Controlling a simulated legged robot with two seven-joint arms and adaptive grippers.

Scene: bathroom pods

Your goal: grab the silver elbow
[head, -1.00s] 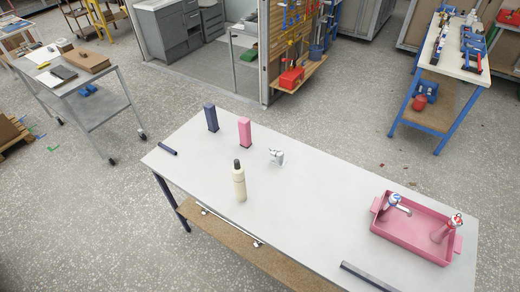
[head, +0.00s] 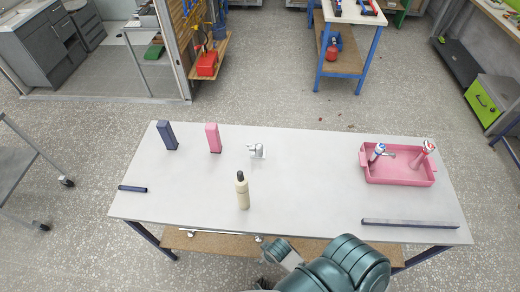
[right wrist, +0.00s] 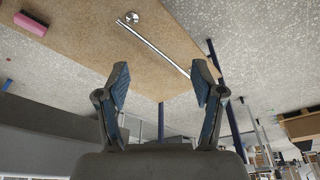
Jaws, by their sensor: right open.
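The silver elbow (head: 257,150) is a small shiny fitting standing on the grey table (head: 310,175), right of the pink box and behind the cream bottle. My right arm comes in at the bottom of the head view, in front of the table's near edge and well short of the elbow. My right gripper (right wrist: 162,92) shows in the right wrist view with its two blue-padded fingers wide apart and nothing between them. The elbow is not seen in that view. My left gripper is not in view.
A cream bottle (head: 243,191), a pink box (head: 213,138) and a dark blue box (head: 167,136) stand near the elbow. A pink tray (head: 400,177) with two faucets is at right. A dark bar (head: 410,223) lies along the near edge. A chrome rod (right wrist: 160,47) lies on the brown shelf.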

